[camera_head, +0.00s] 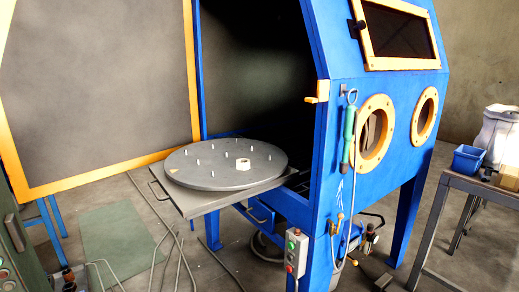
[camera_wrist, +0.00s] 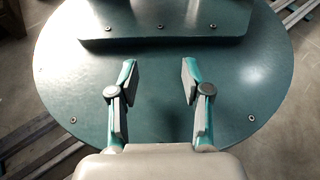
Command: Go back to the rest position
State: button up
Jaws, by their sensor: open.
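My gripper (camera_wrist: 159,75) shows in the wrist view, pointing away from the camera. Its two fingers are spread apart, with grey pads and teal edges. Nothing is between them. My gripper and arm do not show in the head view, so their place relative to the blasting cabinet (camera_head: 345,110) cannot be told from there.
The cabinet's yellow-framed door (camera_head: 100,85) stands open at left. A round turntable (camera_head: 215,177) sits out in front of the opening, with several short pins and a pale ring (camera_head: 243,163) on it. A bench (camera_head: 470,187) at right holds a blue bin (camera_head: 466,158).

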jog(key=w+r+t+p, duration=0.3)
jog(key=r+p, duration=0.4)
jog(key=p, duration=0.5)
jog(key=w+r+t+p, duration=0.3)
jog(key=r+p, duration=0.5)
jog(key=p, duration=0.5)
jog(key=shift+w+r+t, duration=0.25)
jog(key=shift+w+t, duration=0.15)
jog(key=shift+t, duration=0.1)
